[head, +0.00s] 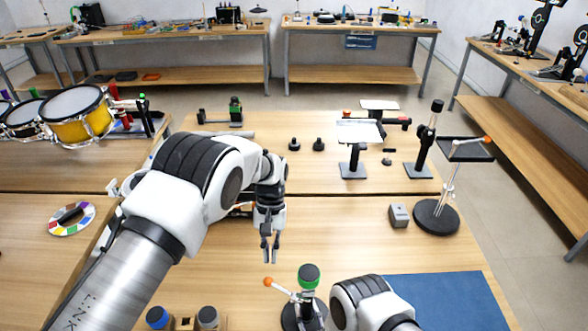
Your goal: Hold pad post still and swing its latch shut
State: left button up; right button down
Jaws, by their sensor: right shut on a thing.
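The pad post (308,277), with a dark top and green band, stands upright on a black round base at the near edge. Its latch, a pale lever with an orange ball (268,282), sticks out to the left, away from the post. My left gripper (269,258) points down above the table, just beyond the orange ball and apart from it. Its two fingers are slightly apart and empty. My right gripper (323,314) is shut on the pad post from the right, low down. Its fingers are mostly hidden by my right arm.
A blue mat (446,300) lies at the right. Beyond it are a small grey box (399,215) and a round-based stand (436,217) with a dark tray. Blue and grey capped items stand front left. A colored ring (72,218) lies far left. The table's middle is mostly clear.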

aim_at(265, 279)
pick_arm(q)
jog(key=shift+x, duration=1.85)
grip_shut()
jog(key=shift+s+a, duration=0.25)
jog(key=shift+s, duration=0.65)
jog(key=shift+s+a, duration=0.25)
jog(key=shift+s, duration=0.65)
jog(key=shift+w, duration=0.65)
jog(key=shift+o, duration=2)
grip_release()
